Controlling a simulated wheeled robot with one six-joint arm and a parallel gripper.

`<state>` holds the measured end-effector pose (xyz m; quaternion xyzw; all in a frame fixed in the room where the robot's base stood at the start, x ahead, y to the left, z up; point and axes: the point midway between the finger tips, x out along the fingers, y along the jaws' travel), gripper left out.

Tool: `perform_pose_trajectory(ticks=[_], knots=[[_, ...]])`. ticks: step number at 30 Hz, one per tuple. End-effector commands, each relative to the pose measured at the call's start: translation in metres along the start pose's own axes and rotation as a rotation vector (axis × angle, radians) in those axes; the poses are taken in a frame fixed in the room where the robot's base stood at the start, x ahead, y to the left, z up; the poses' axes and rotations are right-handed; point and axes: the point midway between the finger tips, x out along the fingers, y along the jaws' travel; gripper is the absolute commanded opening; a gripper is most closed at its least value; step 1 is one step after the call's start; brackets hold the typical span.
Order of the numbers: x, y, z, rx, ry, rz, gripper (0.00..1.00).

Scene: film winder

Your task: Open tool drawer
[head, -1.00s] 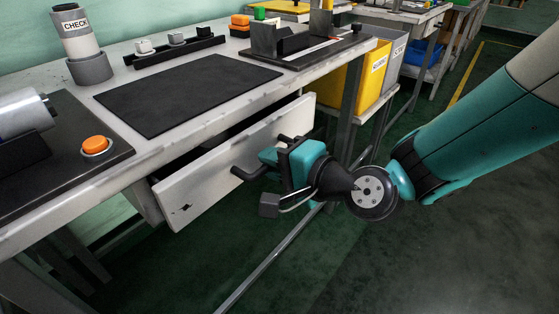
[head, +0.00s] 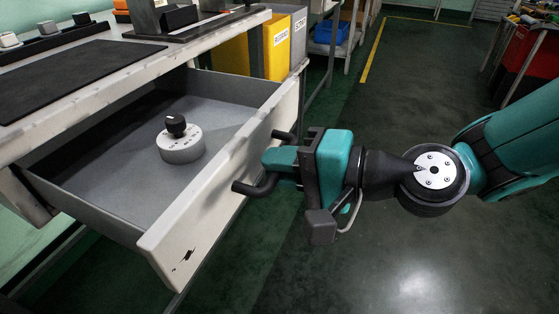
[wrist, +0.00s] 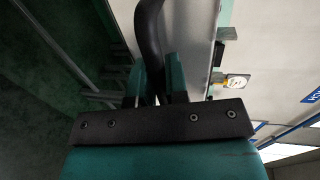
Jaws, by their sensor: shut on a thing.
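The tool drawer (head: 218,172) has a worn white front and grey inside. It stands well out from under the workbench, open. Its black bar handle (head: 258,187) runs along the front. My gripper (head: 268,163) is shut on the handle, coming from the right. In the wrist view the dark handle (wrist: 148,40) passes between the two teal fingers. Inside the drawer lies a grey round tool with a black knob (head: 181,143). The jaws partly hide the middle of the handle.
The workbench top (head: 150,55) is above the drawer, with a black mat (head: 70,75) on it. A yellow bin (head: 276,48) and a grey bin stand behind to the right. The green floor in front of the drawer is clear.

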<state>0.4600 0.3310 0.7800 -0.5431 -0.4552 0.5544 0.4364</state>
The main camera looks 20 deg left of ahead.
Motion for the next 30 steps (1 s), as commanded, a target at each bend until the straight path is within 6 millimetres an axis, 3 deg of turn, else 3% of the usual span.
perform_pose_trajectory(ticks=[15, 16, 18, 30], knots=[[-0.002, 0.0014, 0.0046, 0.0, -0.018, 0.003, 0.0], [-0.0019, 0.0013, 0.0047, 0.0, -0.018, 0.003, 0.21], [-0.0017, 0.0012, 0.0047, 0.0, -0.018, 0.003, 0.37], [-0.0011, 0.0005, 0.0045, -0.001, -0.018, 0.001, 0.39]])
